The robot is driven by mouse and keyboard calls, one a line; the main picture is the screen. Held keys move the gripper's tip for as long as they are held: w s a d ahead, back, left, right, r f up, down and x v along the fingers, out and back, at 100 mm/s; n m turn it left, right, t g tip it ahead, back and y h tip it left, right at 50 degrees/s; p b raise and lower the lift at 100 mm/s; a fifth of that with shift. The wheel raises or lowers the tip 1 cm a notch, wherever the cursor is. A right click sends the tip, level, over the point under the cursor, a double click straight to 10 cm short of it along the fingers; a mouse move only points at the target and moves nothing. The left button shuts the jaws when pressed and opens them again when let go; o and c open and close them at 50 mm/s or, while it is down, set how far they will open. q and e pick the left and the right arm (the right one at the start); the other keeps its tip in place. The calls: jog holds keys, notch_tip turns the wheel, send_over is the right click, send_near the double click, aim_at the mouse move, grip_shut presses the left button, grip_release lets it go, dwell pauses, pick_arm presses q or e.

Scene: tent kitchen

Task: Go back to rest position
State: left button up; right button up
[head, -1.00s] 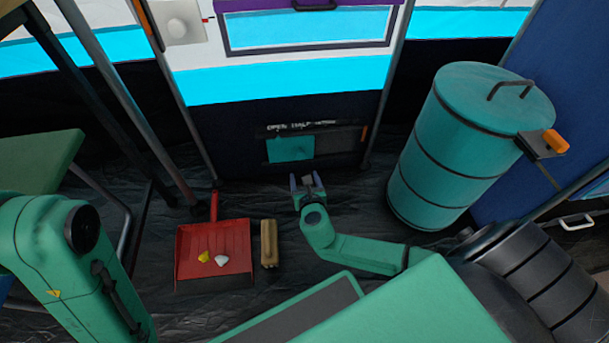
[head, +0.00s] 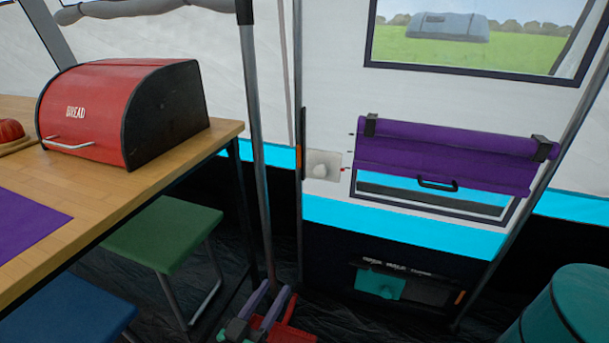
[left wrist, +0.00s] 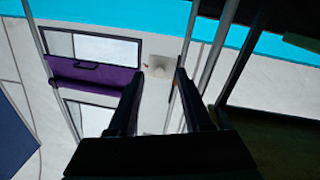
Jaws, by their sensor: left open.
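My left gripper (head: 262,304) shows at the bottom of the head view, pointing up with its two fingers apart and nothing between them. In the left wrist view its dark fingers (left wrist: 160,80) are also spread and empty, with the tent wall beyond. A red dustpan (head: 292,335) shows only in part behind the gripper at the bottom edge; what lies in it is hidden. My right gripper is in neither view.
A wooden table (head: 205,140) with a red bread box (head: 95,115) stands at left, a green stool (head: 160,232) beside it. A teal bin (head: 570,310) is at lower right. A purple roller blind (head: 450,155) hangs on the tent wall; it also shows in the left wrist view (left wrist: 95,76).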

pick_arm(q)
jog(key=s+f+g+p, duration=0.2)
jog(key=s+f+g, duration=0.3)
jog(key=s+f, duration=0.65)
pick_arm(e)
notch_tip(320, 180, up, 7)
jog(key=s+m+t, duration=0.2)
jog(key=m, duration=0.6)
pick_arm(q)
jog(key=s+a+r+g+y+p, duration=0.2)
jog(key=s+a+g+p, duration=0.3)
jog(key=p, duration=1.4)
jog(key=s+a+r+g+y+p, duration=0.1)
jog(key=s+a+g+y+p, duration=0.4)
jog(key=s+a+p, duration=0.9)
jog(key=s+p, duration=0.2)
jog(key=p, duration=0.2)
jog(key=shift+r+y+p, duration=0.3)
jog(key=shift+r+p, duration=0.1)
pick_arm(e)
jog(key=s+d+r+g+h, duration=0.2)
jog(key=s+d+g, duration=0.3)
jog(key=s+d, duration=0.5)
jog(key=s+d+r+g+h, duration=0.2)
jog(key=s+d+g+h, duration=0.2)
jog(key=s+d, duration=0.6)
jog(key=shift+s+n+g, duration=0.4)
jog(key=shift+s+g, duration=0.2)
